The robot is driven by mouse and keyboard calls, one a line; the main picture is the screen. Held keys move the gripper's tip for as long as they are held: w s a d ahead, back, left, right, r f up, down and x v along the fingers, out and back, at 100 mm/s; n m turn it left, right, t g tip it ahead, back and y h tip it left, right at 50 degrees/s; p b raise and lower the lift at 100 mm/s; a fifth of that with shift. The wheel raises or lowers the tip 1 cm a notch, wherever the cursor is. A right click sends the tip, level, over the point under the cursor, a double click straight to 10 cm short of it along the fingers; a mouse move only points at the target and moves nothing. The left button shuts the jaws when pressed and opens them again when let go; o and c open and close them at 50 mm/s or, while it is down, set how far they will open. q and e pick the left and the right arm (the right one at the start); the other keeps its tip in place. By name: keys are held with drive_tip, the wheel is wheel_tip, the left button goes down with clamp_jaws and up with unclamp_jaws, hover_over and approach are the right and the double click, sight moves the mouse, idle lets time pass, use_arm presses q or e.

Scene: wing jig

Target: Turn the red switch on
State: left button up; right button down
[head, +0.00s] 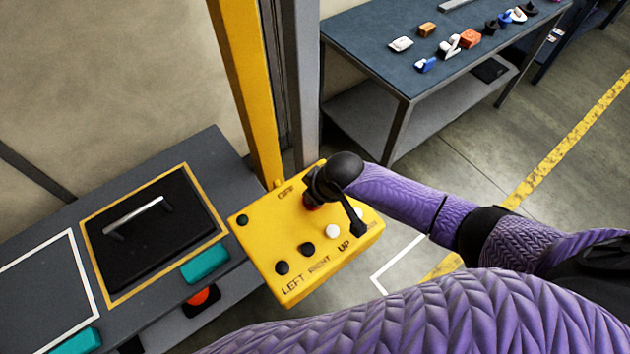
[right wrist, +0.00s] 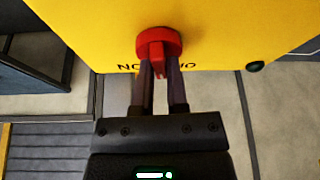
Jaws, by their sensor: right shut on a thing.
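The red switch (right wrist: 158,44) is a round red knob with a raised grip bar on the face of the yellow control box (head: 270,236). In the right wrist view the bar stands about upright in the picture. My right gripper (right wrist: 160,75) is shut on this bar, one finger on each side. In the head view my right gripper (head: 318,188) covers most of the switch, and only a sliver of red shows beneath it. Lettering near the switch is partly hidden by the fingers. My left gripper is not in view.
The box also carries black buttons (head: 282,267) and a white button (head: 332,231), with labels LEFT, RIGHT and UP. A yellow post (head: 246,85) rises behind it. A grey bench (head: 226,180) with a black handled panel (head: 150,250) stands left. A table (head: 375,45) with small parts stands behind.

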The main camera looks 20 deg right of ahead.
drive_tip(key=m+p, duration=0.1)
drive_tip(key=m+h+p, duration=0.1)
drive_tip(key=m, duration=0.1)
drive_tip(key=shift+a+r, duration=0.15)
drive_tip(key=shift+r, duration=0.1)
drive_tip(key=m+h+p, duration=0.1)
drive_tip(key=m, duration=0.1)
drive_tip(key=shift+a+f+m+t+p, duration=0.1)
drive_tip(key=shift+m+t+p, duration=0.2)
drive_tip(key=shift+p, duration=0.05)
drive_tip(key=m+h, duration=0.1)
drive_tip(key=m, duration=0.1)
drive_tip(key=shift+f+m, duration=0.1)
drive_tip(key=shift+m, duration=0.2)
drive_tip(key=shift+m+h, duration=0.5)
drive_tip(key=shift+m, duration=0.8)
drive_tip(key=shift+w, duration=0.1)
drive_tip(key=c, duration=0.6)
unclamp_jaws()
drive_tip(key=shift+c, duration=0.2)
